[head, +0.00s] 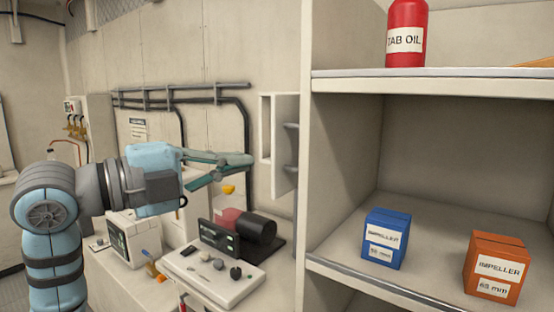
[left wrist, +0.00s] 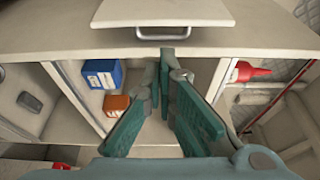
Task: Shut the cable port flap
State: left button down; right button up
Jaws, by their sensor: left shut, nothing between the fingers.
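In the head view, a pale upright panel (head: 284,178) with a white frame-like part and grey fittings stands beside the shelf's left side. It may be the cable port flap, but I cannot tell for sure. My left gripper (head: 247,160) is shut and empty, its teal fingers pointing right, near that panel in the picture. In the left wrist view, a pale panel with a metal bar handle (left wrist: 162,36) juts out at the top. The left fingertips (left wrist: 168,60) show just below this handle, holding nothing; contact cannot be judged. My right gripper is out of view.
A shelf unit (head: 430,76) on the right holds a red oil bottle (head: 405,35), a blue impeller box (head: 386,238) and an orange impeller box (head: 496,268). Below my left gripper, a bench carries a white console (head: 215,278) and other equipment. Conduits (head: 200,88) run along the back wall.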

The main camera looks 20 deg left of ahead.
aim_at(278, 156)
pick_arm(q)
jog(key=p+x, duration=0.1)
jog(key=x, duration=0.7)
jog(key=shift+w+d+p, duration=0.2)
jog(key=shift+w+p, duration=0.1)
jog(key=shift+f, duration=0.1)
jog(key=shift+w+a, duration=0.1)
